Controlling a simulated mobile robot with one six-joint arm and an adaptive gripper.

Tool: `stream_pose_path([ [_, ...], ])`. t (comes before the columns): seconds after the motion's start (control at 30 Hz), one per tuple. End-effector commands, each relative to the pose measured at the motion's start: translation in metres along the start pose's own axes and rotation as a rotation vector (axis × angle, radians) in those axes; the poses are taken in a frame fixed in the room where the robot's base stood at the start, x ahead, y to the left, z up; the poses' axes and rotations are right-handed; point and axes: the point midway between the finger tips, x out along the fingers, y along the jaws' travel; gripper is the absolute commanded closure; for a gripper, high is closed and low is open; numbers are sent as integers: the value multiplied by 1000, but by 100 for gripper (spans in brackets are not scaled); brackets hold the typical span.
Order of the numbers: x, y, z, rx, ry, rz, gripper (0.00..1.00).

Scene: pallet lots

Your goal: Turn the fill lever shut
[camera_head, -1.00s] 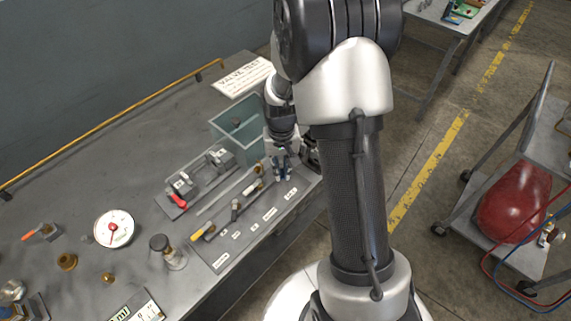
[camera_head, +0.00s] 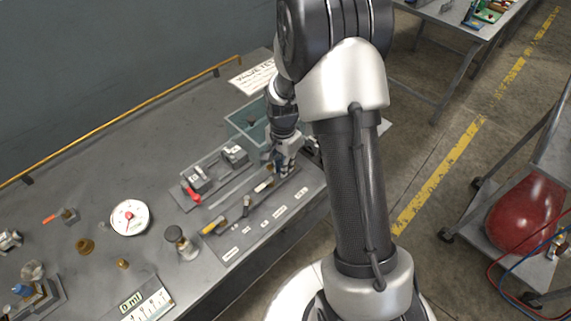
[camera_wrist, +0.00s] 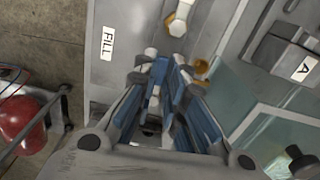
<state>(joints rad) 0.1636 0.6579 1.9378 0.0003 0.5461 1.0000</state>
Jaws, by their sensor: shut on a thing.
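My gripper (camera_head: 283,167) is at the right end of the valve panel (camera_head: 231,240), in front of the teal bin. In the wrist view, my gripper (camera_wrist: 168,68) has its blue-padded fingers close together beside the FILL label (camera_wrist: 107,43). It is shut on the fill lever, which is mostly hidden between and behind the fingers. A brass fitting (camera_wrist: 201,67) shows just right of the fingertips. A pale hex-ended fitting (camera_wrist: 178,26) stands beyond them. The lever's exact angle cannot be told.
A teal bin (camera_head: 241,126) stands close behind my gripper. A fixture with a red handle (camera_head: 191,192) is to the left, with a dial gauge (camera_head: 130,217) farther left. A cart with a red tank (camera_head: 522,213) stands on the floor at right.

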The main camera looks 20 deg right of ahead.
Motion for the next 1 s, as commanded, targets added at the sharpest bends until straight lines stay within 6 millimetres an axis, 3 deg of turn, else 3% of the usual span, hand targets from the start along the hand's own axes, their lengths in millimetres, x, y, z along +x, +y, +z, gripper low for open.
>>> stream_pose_path([
  [0.7,0,-4,-1,76,1,-2,100],
  [0.73,0,-4,-1,76,1,-2,87],
  [1.0,0,-3,0,75,1,-1,69],
])
